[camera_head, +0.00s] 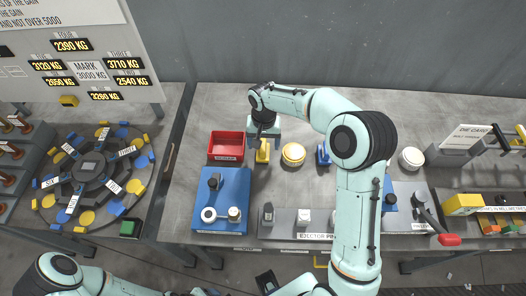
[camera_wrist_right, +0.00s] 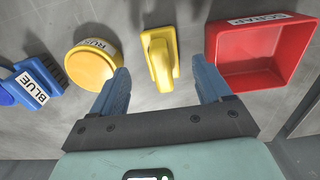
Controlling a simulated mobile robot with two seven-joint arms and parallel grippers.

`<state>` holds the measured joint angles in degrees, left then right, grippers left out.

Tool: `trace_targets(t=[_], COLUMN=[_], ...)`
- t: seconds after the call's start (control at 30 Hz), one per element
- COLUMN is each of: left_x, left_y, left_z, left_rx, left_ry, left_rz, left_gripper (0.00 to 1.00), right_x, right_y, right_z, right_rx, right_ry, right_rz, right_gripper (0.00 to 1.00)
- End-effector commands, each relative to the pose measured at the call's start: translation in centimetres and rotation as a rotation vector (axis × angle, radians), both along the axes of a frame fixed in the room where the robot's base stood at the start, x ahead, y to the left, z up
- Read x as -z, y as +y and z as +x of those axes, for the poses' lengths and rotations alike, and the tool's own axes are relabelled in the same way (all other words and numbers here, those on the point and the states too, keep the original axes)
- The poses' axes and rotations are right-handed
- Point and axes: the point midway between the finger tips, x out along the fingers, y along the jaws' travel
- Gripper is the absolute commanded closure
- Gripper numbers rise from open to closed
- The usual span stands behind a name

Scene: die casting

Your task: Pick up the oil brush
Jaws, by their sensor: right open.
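A small yellow upright thing with a raised grip (camera_wrist_right: 160,58) stands on the grey table. It also shows in the head view (camera_head: 263,153), just below my right gripper. No label on it can be read, so I cannot tell for sure whether it is the oil brush. My right gripper (camera_wrist_right: 160,88) is open and empty, its two blue fingers apart on either side of the yellow thing and not seen touching it. In the head view the right gripper (camera_head: 264,138) points down at the table. My left arm shows at the lower left, its gripper out of view.
A red scrap tray (camera_wrist_right: 262,50) stands close on one side, a round yellow container (camera_wrist_right: 92,65) on the other. A blue labelled thing (camera_wrist_right: 38,88) lies beyond it. A blue fixture board (camera_head: 220,185) and a grey ejector pin rack (camera_head: 285,227) stand nearer the table's front.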

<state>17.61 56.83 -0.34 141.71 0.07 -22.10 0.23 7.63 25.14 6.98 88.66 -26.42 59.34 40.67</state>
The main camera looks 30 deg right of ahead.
Motion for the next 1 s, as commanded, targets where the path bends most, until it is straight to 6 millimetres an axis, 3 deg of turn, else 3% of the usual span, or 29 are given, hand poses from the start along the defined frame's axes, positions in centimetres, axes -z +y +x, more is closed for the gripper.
trace_targets(t=[0.27,0.57,0.63,0.77,0.8,1.0], left_x=[-0.2,-0.2,-0.2,-0.2,-0.2,-0.2], left_y=[0.0,0.0,0.0,0.0,0.0,0.0], left_z=[0.1,0.1,0.1,0.1,0.1,0.1], left_rx=[0.0,0.001,0.001,0.001,0.001,0.001], left_ry=[-0.002,-0.001,-0.001,-0.001,-0.001,-0.001], left_rz=[-0.001,0.0,0.0,0.0,0.0,0.0], left_gripper=[0.27,0.27,0.27,0.27,0.27,0.27], right_x=[4.0,4.6,4.6,4.6,4.6,4.5], right_y=[0.1,0.1,0.1,0.1,0.1,0.1], right_z=[0.3,0.3,0.3,0.3,0.3,0.3], right_rx=[-0.001,0.0,0.0,0.0,0.0,0.0], right_ry=[0.004,0.0,0.0,0.0,0.0,0.0], right_rz=[0.0,0.0,0.0,0.0,0.0,0.0], right_gripper=[0.22,0.22,0.39,0.81,0.86,0.86])
